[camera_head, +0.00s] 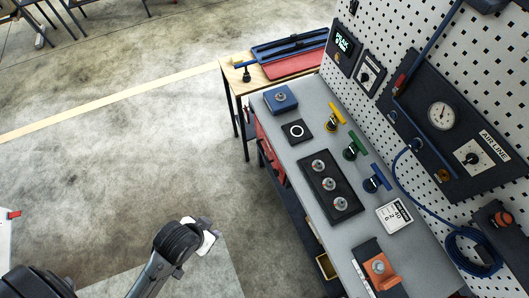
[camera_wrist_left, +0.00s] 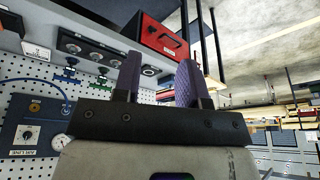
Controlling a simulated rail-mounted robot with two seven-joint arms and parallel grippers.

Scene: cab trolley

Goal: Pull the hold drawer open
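The drawer, which I take to be the hold drawer, has a red front (camera_wrist_left: 160,32) with a dark handle and a small label. It shows upper middle in the left wrist view, beyond my fingers. In the head view its red front (camera_head: 267,150) shows as a narrow strip on the left side of the grey bench. It looks shut. My left gripper (camera_wrist_left: 157,78) has its two purple fingers apart with nothing between them. It is clear of the drawer. My right gripper is not in view.
The grey bench top (camera_head: 312,120) carries a black panel with several knobs (camera_head: 328,184), coloured valve handles and an orange block (camera_head: 378,268). A perforated wall stands behind it. A wooden table (camera_head: 240,80) adjoins the far end. The floor left of the bench is clear.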

